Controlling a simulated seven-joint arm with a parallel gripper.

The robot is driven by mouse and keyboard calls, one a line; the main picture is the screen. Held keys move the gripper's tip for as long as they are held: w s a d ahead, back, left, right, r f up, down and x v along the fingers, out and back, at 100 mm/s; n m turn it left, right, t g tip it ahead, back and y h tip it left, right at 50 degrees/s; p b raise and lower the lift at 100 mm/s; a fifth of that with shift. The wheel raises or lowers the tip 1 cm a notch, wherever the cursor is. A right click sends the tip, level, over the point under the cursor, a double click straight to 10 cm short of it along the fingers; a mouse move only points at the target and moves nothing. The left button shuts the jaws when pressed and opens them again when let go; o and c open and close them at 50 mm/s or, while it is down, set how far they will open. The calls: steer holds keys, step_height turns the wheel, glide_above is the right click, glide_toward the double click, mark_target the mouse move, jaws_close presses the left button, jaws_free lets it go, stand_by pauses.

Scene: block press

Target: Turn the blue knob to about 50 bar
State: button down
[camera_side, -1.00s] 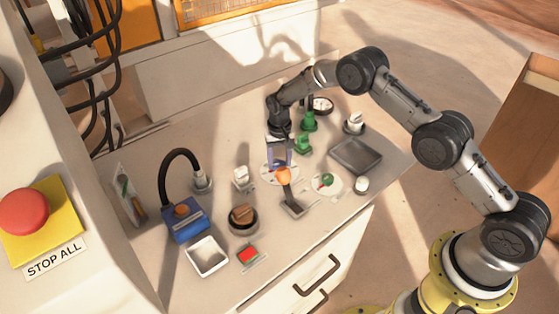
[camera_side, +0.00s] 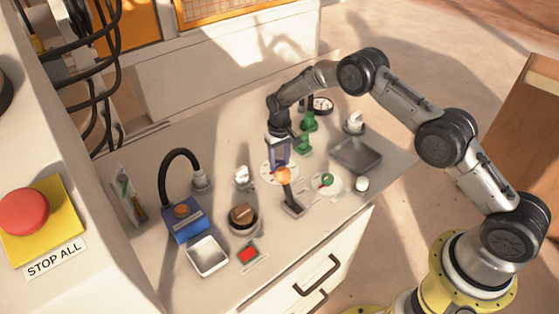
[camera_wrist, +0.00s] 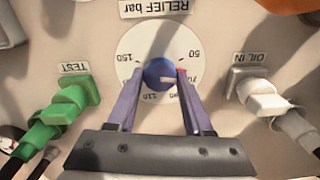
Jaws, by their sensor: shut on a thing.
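The blue knob (camera_wrist: 158,73) sits at the centre of a white round dial marked from 50 to 150 under the label "RELIEF bar" (camera_wrist: 155,7). The numbers appear upside down in the wrist view. The knob's pale pointer mark points right, close to the 70 and below the 50 in the picture. A small red mark shows on the dial at that side. My gripper (camera_wrist: 159,75) has its two purple fingers on either side of the knob, shut on it. In the side view my gripper (camera_side: 280,163) is over the dial (camera_side: 267,172); the knob is hidden there.
An orange-topped lever (camera_side: 284,176) stands close in front of the dial. In the wrist view a green TEST connector (camera_wrist: 70,103) is left and a white OIL IN connector (camera_wrist: 262,95) right. A grey tray (camera_side: 357,155) lies to the right.

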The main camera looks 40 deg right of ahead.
mark_target(279, 164)
steer(key=n, duration=0.6)
stand_by(0.5)
steer(key=shift+c, duration=1.5)
jaws_free()
step_height(279, 164, up, 14)
